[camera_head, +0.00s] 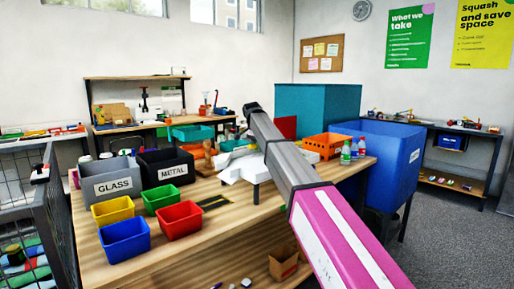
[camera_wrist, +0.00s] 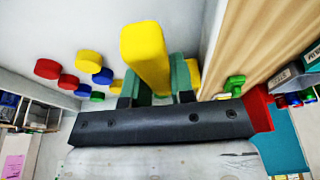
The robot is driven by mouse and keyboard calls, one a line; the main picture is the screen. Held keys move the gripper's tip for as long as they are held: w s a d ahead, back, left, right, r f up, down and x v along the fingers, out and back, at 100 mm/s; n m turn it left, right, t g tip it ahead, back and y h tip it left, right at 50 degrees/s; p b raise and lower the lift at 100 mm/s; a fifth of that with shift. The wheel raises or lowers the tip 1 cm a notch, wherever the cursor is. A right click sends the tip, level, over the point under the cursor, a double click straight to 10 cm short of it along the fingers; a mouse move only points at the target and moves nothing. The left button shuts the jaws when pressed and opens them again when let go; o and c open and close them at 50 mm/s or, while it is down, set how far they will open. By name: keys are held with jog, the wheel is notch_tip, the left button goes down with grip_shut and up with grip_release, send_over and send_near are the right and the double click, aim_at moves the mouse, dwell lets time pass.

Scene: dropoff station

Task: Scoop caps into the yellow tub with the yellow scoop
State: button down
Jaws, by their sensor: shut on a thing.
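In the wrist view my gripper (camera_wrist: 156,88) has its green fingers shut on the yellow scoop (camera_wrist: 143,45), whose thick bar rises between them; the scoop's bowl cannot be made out. Loose caps lie on a pale surface to the left: a red cap (camera_wrist: 47,68), a yellow cap (camera_wrist: 88,58), a blue cap (camera_wrist: 103,76) and others. A green cap (camera_wrist: 235,84) lies to the right. In the head view the yellow tub (camera_head: 113,210) stands at the table's left, apart from my arm. My fingers and the scoop cannot be made out there.
A green tub (camera_head: 162,197), a blue tub (camera_head: 125,239) and a red tub (camera_head: 181,220) stand beside the yellow one on the wooden table (camera_head: 225,222). The GLASS bin (camera_head: 113,185) and METAL bin (camera_head: 167,170) stand behind. An orange crate (camera_head: 325,146) and small bottles (camera_head: 346,156) are at right.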

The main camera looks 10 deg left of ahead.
jog(key=shift+w+d, duration=1.05)
jog(key=shift+w, duration=0.2)
jog(key=shift+s+a+t+h, duration=0.25)
jog(key=shift+s+t+h, duration=0.2)
jog(key=shift+t, duration=0.25)
jog(key=shift+s+a+r+t+h, duration=0.1)
jog(key=shift+a+r+t+h, duration=0.05)
jog(key=shift+t+h, duration=0.35)
jog(key=shift+s+a+r+t+h, duration=0.1)
jog(key=shift+r+t+h, duration=0.05)
jog(key=shift+t+h, duration=0.3)
jog(key=shift+r, duration=0.1)
jog(key=shift+s+a+r, duration=0.35)
jog(key=shift+r, duration=1.1)
jog(key=shift+s+a+r, duration=0.3)
jog(key=shift+s+r, duration=0.1)
jog(key=shift+r, duration=1.1)
jog(key=shift+s+a+r, duration=0.35)
jog(key=shift+r, duration=1.1)
